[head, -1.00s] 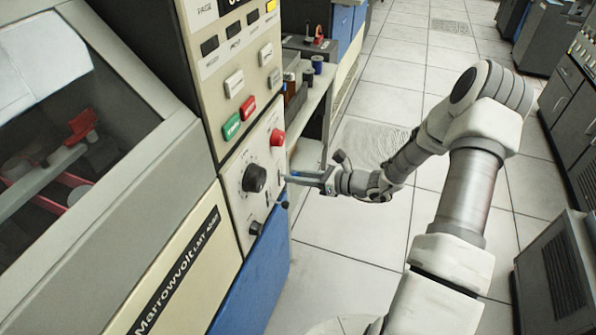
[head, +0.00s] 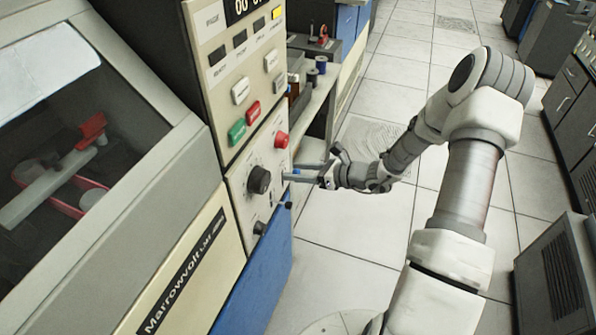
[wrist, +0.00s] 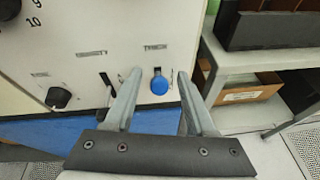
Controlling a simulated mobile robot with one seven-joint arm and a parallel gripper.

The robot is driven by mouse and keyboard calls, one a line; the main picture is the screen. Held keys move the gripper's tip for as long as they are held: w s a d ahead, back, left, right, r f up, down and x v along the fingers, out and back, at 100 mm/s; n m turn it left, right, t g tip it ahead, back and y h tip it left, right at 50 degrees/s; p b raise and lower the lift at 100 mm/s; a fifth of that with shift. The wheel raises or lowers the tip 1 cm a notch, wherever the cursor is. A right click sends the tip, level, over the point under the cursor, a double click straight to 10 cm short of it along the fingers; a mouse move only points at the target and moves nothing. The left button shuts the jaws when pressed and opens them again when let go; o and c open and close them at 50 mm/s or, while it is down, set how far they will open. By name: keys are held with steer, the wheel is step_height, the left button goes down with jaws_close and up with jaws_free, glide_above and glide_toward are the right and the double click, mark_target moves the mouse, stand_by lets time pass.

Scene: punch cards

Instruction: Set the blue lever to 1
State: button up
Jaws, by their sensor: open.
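The blue lever (wrist: 159,86) has a round blue knob and stands at a short slot under a label that seems to read TENSION. Its blue tip also shows small in the head view (head: 296,171), at the right edge of the pale control panel (head: 240,190). My gripper (wrist: 157,75) is open, with one finger left and one finger right of the blue knob in the wrist view. Whether either finger touches it I cannot tell. In the head view my gripper (head: 300,173) is at the panel's edge. No number marks by the blue lever are readable.
A second slot (wrist: 105,78) with a dark lever is just left of my left finger. A black knob (wrist: 58,97), a large black dial (head: 259,180) and a red knob (head: 282,140) are on the same panel. A shelf (wrist: 240,55) stands to the right. The floor (head: 350,225) is clear.

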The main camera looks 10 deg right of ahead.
steer(key=p+v, duration=0.2)
steer(key=v, duration=1.5)
steer(key=shift+d, duration=0.2)
steer(key=shift+s+a+r, duration=0.1)
steer(key=shift+s, duration=0.05)
steer(key=s+a+r+n+g+h+p, duration=0.15)
steer(key=s+a+r+n+g, duration=0.25)
steer(key=a+r+n, duration=0.5)
steer(key=s+a+r+n+g+h+p, duration=0.1)
steer(key=s+a+r+n+g+h, duration=0.3)
steer(key=a+r+n, duration=0.55)
steer(key=s+d+r+n+t+h+p, duration=0.3)
steer(key=s+d+r+n+t+h, duration=0.2)
steer(key=s+r+n, duration=0.3)
steer(key=shift+s+d+r+n+p, duration=0.4)
steer(key=shift+s+d+r, duration=0.15)
steer(key=shift+s+r, duration=0.95)
steer(key=shift+w+r+h, duration=0.2)
steer(key=shift+h, duration=0.05)
